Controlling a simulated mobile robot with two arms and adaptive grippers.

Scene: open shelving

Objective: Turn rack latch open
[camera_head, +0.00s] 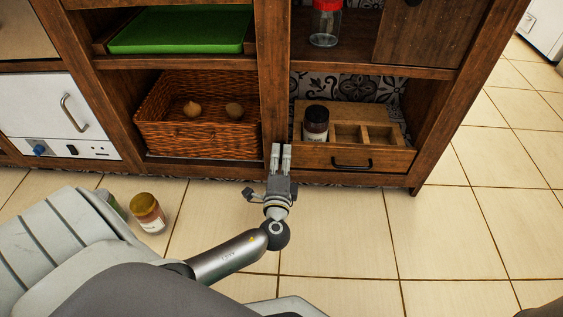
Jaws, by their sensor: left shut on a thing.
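A wooden rack (312,157) with open compartments and a drawer with a black handle stands in the lower right shelf bay. My left gripper (281,150) is at the rack's left end, in front of the shelf's middle post. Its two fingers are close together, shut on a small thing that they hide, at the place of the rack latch. The latch's shape and how far it is turned cannot be made out. My right gripper is not in view.
A dark jar (316,124) stands in the rack. A wicker basket (190,140) with two round brown items is in the bay to the left. A jar with a yellowish lid (148,212) stands on the floor near my body. The tiled floor at right is clear.

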